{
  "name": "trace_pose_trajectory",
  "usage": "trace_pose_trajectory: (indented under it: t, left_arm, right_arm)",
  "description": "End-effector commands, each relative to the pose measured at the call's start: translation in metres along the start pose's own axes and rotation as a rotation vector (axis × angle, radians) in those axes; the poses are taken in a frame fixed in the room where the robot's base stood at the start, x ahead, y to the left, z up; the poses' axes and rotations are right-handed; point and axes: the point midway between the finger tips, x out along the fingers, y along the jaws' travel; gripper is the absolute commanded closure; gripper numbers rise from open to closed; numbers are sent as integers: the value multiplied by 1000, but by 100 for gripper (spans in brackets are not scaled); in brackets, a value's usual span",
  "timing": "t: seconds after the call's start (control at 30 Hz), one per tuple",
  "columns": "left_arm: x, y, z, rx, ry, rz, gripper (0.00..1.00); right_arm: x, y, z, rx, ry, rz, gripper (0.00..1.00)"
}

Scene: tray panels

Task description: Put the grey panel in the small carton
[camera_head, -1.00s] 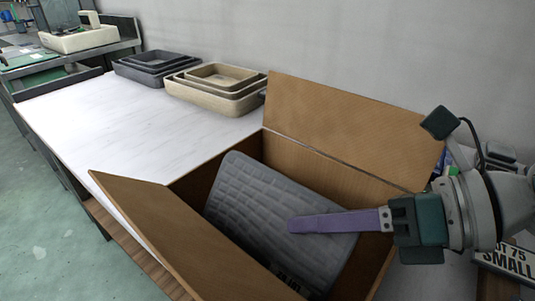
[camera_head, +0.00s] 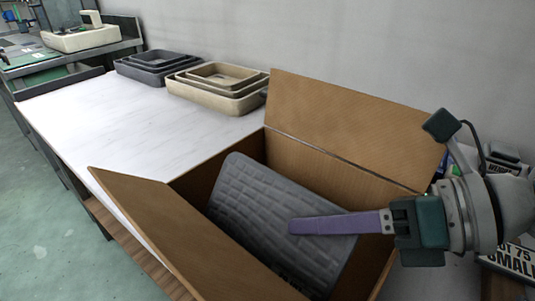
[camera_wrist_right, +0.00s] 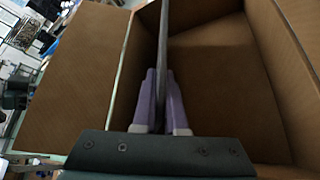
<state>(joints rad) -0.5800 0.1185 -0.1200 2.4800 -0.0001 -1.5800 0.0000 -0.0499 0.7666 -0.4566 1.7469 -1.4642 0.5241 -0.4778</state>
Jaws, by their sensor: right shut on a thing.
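The grey panel (camera_head: 262,213) is a flat, textured sheet, tilted inside the open mouth of the carton (camera_head: 345,126). My right gripper (camera_head: 293,226) comes in from the right and its purple fingers are shut on the panel. In the right wrist view, the panel (camera_wrist_right: 163,50) shows edge-on between the two purple fingers (camera_wrist_right: 160,105), with the carton's brown walls (camera_wrist_right: 215,75) around it. The panel's lower edge is hidden behind the carton's front flap. My left gripper is not in view.
Nested dark grey trays (camera_head: 152,68) and nested beige trays (camera_head: 217,86) stand at the back of the white table (camera_head: 120,120). The carton's flaps stand open. The table left of the carton is clear.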

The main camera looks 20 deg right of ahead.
Motion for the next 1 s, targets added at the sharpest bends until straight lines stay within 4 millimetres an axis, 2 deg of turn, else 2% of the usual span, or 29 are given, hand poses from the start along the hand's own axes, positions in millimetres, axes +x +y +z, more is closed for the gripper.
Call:
trace_pose_trajectory:
  t: [0.13,0.17,0.2,0.47,0.77,0.87,1.0]
  left_arm:
    - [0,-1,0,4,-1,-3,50]
    - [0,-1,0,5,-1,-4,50]
    - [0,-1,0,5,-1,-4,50]
    - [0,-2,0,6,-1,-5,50]
    - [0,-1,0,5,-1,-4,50]
    - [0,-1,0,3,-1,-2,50]
    - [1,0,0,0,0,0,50]
  right_arm:
    - [0,0,-1,2,2,-1,100]
    - [0,0,-1,2,2,-1,89]
    - [0,0,-1,2,2,-1,85]
    - [0,-1,-1,2,3,-1,55]
    - [-3,-1,-2,2,4,-2,55]
    - [-13,-2,-3,3,5,-4,55]
    - [-39,-2,-3,2,7,-5,55]
